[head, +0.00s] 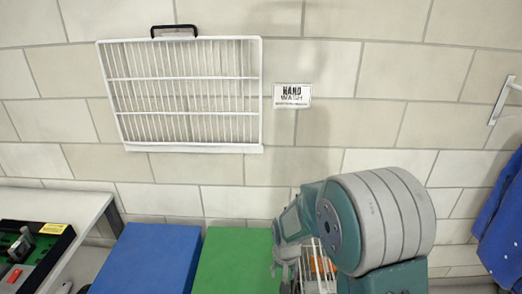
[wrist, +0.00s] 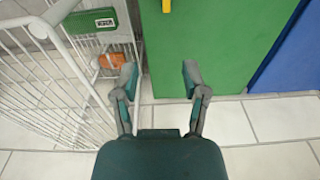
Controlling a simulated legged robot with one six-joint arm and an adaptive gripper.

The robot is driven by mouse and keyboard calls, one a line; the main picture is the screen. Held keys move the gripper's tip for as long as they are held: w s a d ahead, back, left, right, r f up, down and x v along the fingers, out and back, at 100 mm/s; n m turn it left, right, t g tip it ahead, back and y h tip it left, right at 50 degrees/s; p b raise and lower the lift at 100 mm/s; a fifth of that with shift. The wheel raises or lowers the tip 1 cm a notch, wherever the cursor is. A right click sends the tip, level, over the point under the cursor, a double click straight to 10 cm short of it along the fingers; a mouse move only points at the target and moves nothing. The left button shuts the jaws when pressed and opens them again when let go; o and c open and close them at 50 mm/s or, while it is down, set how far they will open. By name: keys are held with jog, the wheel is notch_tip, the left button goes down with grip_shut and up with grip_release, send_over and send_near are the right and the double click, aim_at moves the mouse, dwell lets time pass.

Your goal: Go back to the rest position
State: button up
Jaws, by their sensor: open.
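My gripper (wrist: 160,82) shows in the wrist view with its two fingers spread apart and nothing between them. It points toward the floor and a green cabinet (wrist: 200,45), near a white wire rack. In the head view my arm comes in at the lower right, in front of the tiled wall. Its end hangs down beside the green cabinet top (head: 236,262), and the fingertips are not clear there.
A white wire basket rack (wrist: 45,75) holds an orange item (wrist: 112,61) and a green item (wrist: 91,20). A blue cabinet (head: 148,258) stands beside the green one. A table (head: 70,207) is at left. A wire shelf (head: 182,95) and blue cloth (head: 502,235) hang on the wall.

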notch_tip(320, 180, up, 10)
jog(key=s+d+t, duration=0.1)
jog(key=s+d, duration=0.2)
jog(key=s+d+r+t, duration=0.2)
jog(key=s+d+r, duration=0.1)
jog(key=s+r, duration=0.4)
jog(key=s+d+r+t, duration=0.1)
jog(key=s+d+r, duration=0.2)
jog(key=s+r, duration=0.5)
jog(key=s, duration=0.3)
jog(key=shift+r+t, duration=0.3)
jog(key=shift+t, duration=0.1)
